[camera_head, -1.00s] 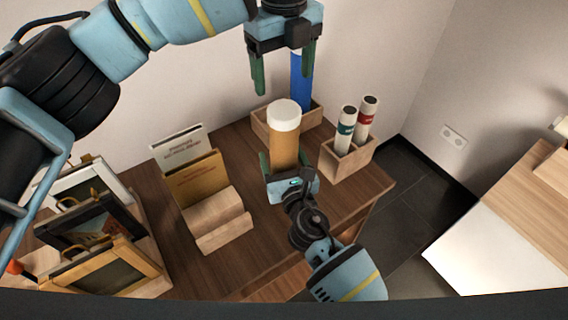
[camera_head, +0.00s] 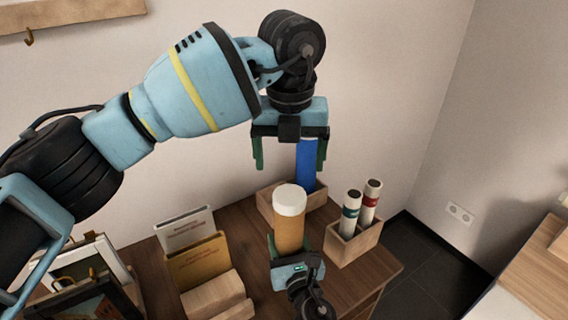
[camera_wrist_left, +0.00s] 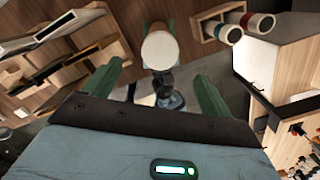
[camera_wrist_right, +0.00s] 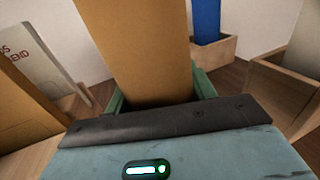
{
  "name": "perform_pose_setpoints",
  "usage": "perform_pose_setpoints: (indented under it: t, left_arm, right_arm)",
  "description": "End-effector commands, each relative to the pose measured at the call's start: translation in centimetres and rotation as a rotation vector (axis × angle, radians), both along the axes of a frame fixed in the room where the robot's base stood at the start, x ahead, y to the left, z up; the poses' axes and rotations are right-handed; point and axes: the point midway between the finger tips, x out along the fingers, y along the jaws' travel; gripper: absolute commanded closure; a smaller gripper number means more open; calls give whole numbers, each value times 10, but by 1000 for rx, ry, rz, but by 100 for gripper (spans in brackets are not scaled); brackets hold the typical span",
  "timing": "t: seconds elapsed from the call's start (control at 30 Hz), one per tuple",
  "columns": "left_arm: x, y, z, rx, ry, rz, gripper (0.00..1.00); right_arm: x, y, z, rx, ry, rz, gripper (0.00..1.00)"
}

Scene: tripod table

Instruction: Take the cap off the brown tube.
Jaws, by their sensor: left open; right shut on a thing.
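The brown tube (camera_head: 289,234) stands upright with its white cap (camera_head: 290,198) on top. My right gripper (camera_head: 287,252) is shut around the tube's lower part; in the right wrist view the tube (camera_wrist_right: 138,50) rises from between the green fingers (camera_wrist_right: 160,92). My left gripper (camera_head: 290,160) is open and empty, pointing down above and behind the cap in the head view. In the left wrist view the cap's round white top (camera_wrist_left: 160,51) shows beyond and between the open fingers (camera_wrist_left: 158,85).
A blue tube (camera_head: 306,165) stands in a wooden box (camera_head: 268,203) at the back. Two white tubes, with a green band (camera_head: 351,211) and a red band (camera_head: 371,202), stand in another box (camera_head: 352,246). A file holder with folders (camera_head: 215,290) and picture frames (camera_head: 88,262) are left.

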Motion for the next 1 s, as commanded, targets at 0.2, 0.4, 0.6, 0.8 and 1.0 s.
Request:
perform_pose_setpoints:
  t: [0.2,0.4,0.6,0.8,1.0]
  left_arm:
    - [-4,1,5,32,-45,-392,16]
    - [-7,2,8,75,-83,-751,16]
    - [-11,3,12,130,-117,-1109,16]
    - [-16,4,15,198,-145,-1466,16]
    - [-21,5,18,280,-166,-1823,16]
  right_arm:
    - [0,0,0,0,0,0,86]
    - [0,0,0,0,0,0,86]
    - [0,0,0,0,1,0,86]
    - [0,0,0,0,1,0,86]
    - [0,0,0,0,1,0,86]
